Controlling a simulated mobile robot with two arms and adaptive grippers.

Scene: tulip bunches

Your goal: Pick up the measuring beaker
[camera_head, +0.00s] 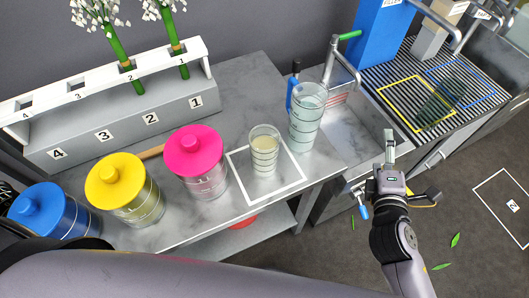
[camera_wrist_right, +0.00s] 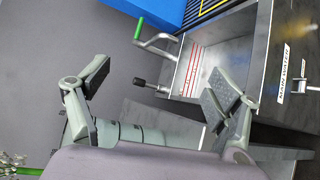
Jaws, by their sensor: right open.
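A clear graduated beaker (camera_head: 265,150) with pale yellowish liquid stands upright inside a white square outline on the grey marble counter. A taller clear graduated vessel (camera_head: 305,120) stands just behind it to the right, near the sink. I cannot tell for certain which one is the measuring beaker. My right gripper (camera_head: 389,148) is to the right of both vessels, in front of the sink, apart from them. In the right wrist view its two fingers (camera_wrist_right: 155,92) are spread wide with nothing between them. My left gripper is not in view.
Pink (camera_head: 195,150), yellow (camera_head: 120,185) and blue (camera_head: 50,208) lidded jars stand left of the beaker. A numbered rack (camera_head: 125,115) holds flower stems behind. A tap (camera_head: 342,65) rises beside the sink (camera_head: 365,125).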

